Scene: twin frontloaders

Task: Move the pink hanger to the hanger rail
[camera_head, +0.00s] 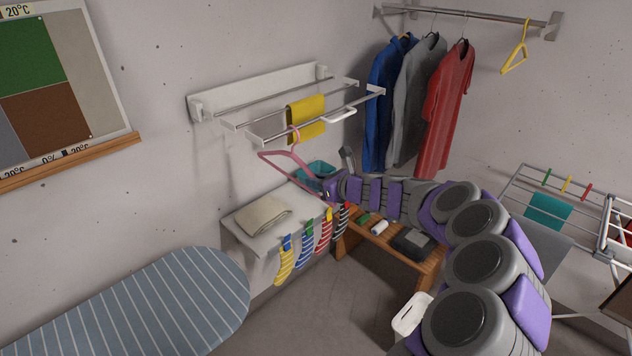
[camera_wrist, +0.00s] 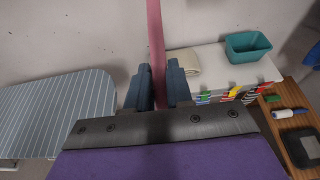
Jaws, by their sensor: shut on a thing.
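The pink hanger (camera_head: 286,154) is in my gripper (camera_head: 333,190), above the white shelf and below the wall drying rack in the head view. In the wrist view the hanger's pink bar (camera_wrist: 156,45) runs up from between the two dark fingers of my gripper (camera_wrist: 158,88), which is shut on it. The hanger's hook end points up, close to the yellow cloth. The hanger rail (camera_head: 465,13) is high on the wall at the upper right. It carries a blue, a grey and a red garment, and an empty yellow hanger (camera_head: 515,57) near its right end.
A wall drying rack (camera_head: 262,82) with a yellow cloth (camera_head: 306,118) is just above the hanger. A white shelf (camera_head: 240,225) holds a folded towel and a teal bin (camera_wrist: 248,47). An ironing board (camera_head: 150,305) is at lower left, a wooden bench (camera_head: 385,240) and folding airer at right.

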